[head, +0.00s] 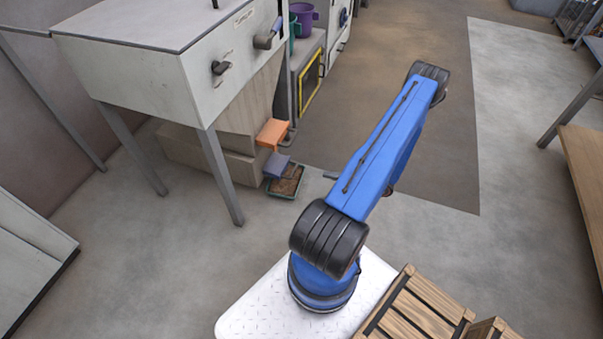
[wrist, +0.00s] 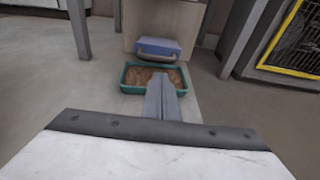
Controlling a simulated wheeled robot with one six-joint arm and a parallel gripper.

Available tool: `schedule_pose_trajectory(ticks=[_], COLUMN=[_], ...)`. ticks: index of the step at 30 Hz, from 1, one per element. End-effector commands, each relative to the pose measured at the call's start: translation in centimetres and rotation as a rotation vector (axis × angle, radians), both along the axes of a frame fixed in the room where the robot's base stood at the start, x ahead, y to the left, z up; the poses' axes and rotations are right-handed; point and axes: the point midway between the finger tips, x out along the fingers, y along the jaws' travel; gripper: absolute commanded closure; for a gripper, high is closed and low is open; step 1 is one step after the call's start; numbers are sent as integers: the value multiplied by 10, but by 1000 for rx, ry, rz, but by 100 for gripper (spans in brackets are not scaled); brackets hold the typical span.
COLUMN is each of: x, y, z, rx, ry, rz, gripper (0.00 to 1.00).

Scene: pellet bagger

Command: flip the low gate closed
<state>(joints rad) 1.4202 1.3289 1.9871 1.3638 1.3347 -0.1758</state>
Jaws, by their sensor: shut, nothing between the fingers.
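The low gate is most likely the blue-grey flap (head: 277,164) at the foot of the pale wooden chute, below an orange flap (head: 272,132). It juts out from the chute front above a green tray (head: 285,194). In the wrist view the blue flap (wrist: 158,46) is ahead at the top centre, with a pale bar along its lower edge. My gripper (wrist: 162,78) is shut and empty. Its grey fingers point toward the flap and overlap the near right part of the tray (wrist: 126,88) in the picture. I see no clear contact with the flap.
The tray holds brown pellets. Metal legs (head: 220,177) of the grey machine (head: 200,75) stand left of the chute. A yellow-framed cabinet (head: 310,84) is to the right of it. Slatted wooden crates (head: 415,308) are near the front right. The floor before the tray is open.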

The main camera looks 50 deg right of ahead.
Motion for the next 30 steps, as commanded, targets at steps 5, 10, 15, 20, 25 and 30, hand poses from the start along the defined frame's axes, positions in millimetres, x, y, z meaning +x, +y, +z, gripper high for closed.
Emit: schedule_pose_trajectory(ticks=[5, 10, 15, 20, 25, 30], x=[-1, -1, 5, 23, 48, 73], y=[0, 0, 3, 11, 22, 32], z=[-2, -1, -3, -7, -12, -17], rx=[2, 3, 3, 3, 3, 2], ry=[0, 0, 0, 0, 1, 0], rz=[-5, -4, -2, 0, 0, 1], gripper=[100, 100, 100, 100, 100, 100])
